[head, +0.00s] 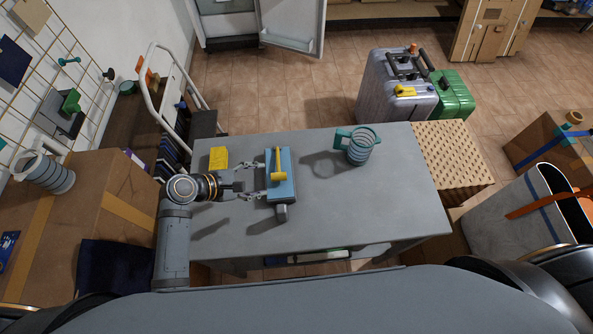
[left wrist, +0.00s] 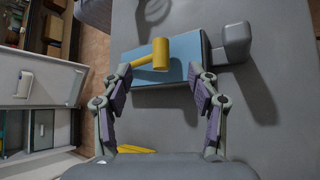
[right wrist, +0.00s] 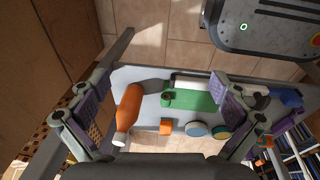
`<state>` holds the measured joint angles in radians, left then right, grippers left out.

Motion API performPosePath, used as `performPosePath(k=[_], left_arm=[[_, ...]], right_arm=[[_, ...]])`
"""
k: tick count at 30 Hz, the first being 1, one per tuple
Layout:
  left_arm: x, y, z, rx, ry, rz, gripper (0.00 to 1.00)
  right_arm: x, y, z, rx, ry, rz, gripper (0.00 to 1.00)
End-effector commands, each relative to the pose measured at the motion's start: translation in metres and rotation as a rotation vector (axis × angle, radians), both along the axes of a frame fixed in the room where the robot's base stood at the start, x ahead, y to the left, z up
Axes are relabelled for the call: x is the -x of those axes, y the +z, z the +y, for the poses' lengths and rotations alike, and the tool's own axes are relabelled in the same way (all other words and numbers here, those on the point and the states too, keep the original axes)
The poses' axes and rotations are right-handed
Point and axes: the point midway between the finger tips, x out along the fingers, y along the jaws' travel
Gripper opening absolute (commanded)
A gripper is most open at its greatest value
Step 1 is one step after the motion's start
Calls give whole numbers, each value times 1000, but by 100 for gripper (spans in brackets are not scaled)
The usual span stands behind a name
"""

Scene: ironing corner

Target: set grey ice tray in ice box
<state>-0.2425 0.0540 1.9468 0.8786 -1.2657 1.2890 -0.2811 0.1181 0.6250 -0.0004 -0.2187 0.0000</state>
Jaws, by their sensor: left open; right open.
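My left gripper (head: 262,182) is open at the left edge of a blue block (head: 283,190); a grey part sticks out from the block's near end. A yellow mallet (head: 278,168) lies on the block. In the left wrist view the open fingers (left wrist: 162,78) point at the block (left wrist: 185,68) and mallet (left wrist: 160,54); I cannot tell whether they touch. My right gripper (right wrist: 160,95) is open and empty, facing a low shelf in the right wrist view. A white cabinet (head: 292,22) with an open door, perhaps the ice box, stands at the back. I cannot identify a grey ice tray for certain.
The grey table (head: 330,215) also bears a yellow box (head: 219,158) and a teal jug (head: 358,150); its right front is clear. Suitcases (head: 390,92) and a woven box (head: 452,160) stand beyond it. The low shelf holds an orange bottle (right wrist: 128,108) and several small items.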

Motion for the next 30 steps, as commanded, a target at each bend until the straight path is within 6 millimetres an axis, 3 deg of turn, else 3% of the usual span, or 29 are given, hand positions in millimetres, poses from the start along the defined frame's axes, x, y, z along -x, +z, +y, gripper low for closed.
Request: performPosePath(k=[4,9,13,19,25,30], left_arm=[[-7,-10,-13,2,2,3,61],[-17,-27,-32,0,-1,1,61],[-19,-33,-36,-4,-2,-1,61],[-30,-39,-48,-3,-3,1,61],[-44,-59,-67,-4,-2,1,61],[-45,-63,-70,-6,-2,-1,61]], right_arm=[[6,2,22,-28,-8,7,100],[36,2,51,-63,-20,49,100],[37,2,42,-51,-17,51,100],[11,13,14,-17,-5,13,100],[12,17,26,-33,-10,14,100],[18,15,38,-47,-15,23,100]])
